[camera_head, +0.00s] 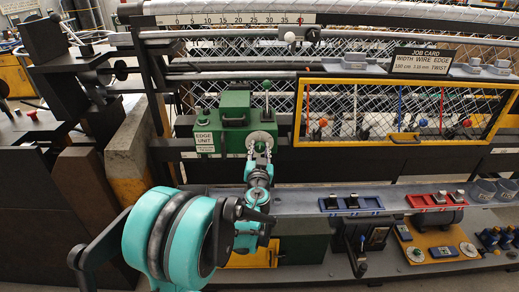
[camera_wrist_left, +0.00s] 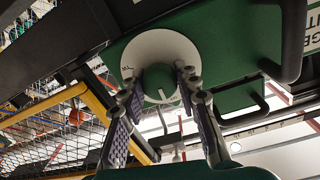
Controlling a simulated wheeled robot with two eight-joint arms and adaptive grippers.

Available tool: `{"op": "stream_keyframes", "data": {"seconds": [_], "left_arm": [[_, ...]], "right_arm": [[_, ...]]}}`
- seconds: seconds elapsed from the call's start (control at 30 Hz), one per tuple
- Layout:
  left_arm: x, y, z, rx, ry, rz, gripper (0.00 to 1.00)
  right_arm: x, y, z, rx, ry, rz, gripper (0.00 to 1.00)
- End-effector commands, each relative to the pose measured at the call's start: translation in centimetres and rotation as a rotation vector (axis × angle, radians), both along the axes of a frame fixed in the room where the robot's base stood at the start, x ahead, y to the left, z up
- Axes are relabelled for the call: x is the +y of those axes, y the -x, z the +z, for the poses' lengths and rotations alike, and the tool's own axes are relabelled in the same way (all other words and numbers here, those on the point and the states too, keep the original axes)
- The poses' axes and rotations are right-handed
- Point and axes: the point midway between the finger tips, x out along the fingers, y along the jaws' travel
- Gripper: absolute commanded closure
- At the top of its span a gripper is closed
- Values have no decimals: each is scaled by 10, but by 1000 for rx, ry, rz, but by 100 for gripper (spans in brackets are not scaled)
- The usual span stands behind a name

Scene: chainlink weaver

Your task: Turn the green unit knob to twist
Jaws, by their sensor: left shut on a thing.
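The green edge unit (camera_head: 236,104) stands at the middle of the machine, with an "EDGE UNIT" label (camera_head: 205,139) on its front. Its knob sits on a pale round dial (camera_head: 262,134). In the left wrist view the green knob (camera_wrist_left: 157,79) has a white pointer line, and the pale dial (camera_wrist_left: 140,50) carries small lettering at its left edge, too small to read surely. My left gripper (camera_head: 260,150) reaches the knob from the front. In the left wrist view its two fingertips (camera_wrist_left: 160,84) are closed on opposite sides of the knob. My right gripper is not in view.
A green-balled lever (camera_head: 267,86) rises at the unit's right. A yellow-framed mesh guard (camera_head: 400,143) is to the right. A job card (camera_head: 422,62) above it reads TWIST. A grey ledge (camera_head: 300,202) with blue (camera_head: 351,205) and red (camera_head: 436,201) trays runs below.

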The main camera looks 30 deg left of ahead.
Motion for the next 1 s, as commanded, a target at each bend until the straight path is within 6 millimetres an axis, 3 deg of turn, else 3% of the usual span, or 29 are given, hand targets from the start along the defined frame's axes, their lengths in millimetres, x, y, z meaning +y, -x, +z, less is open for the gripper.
{"op": "stream_keyframes", "data": {"seconds": [1.0], "left_arm": [[0,0,0,456,-741,0,98]], "right_arm": [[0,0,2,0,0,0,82]]}}
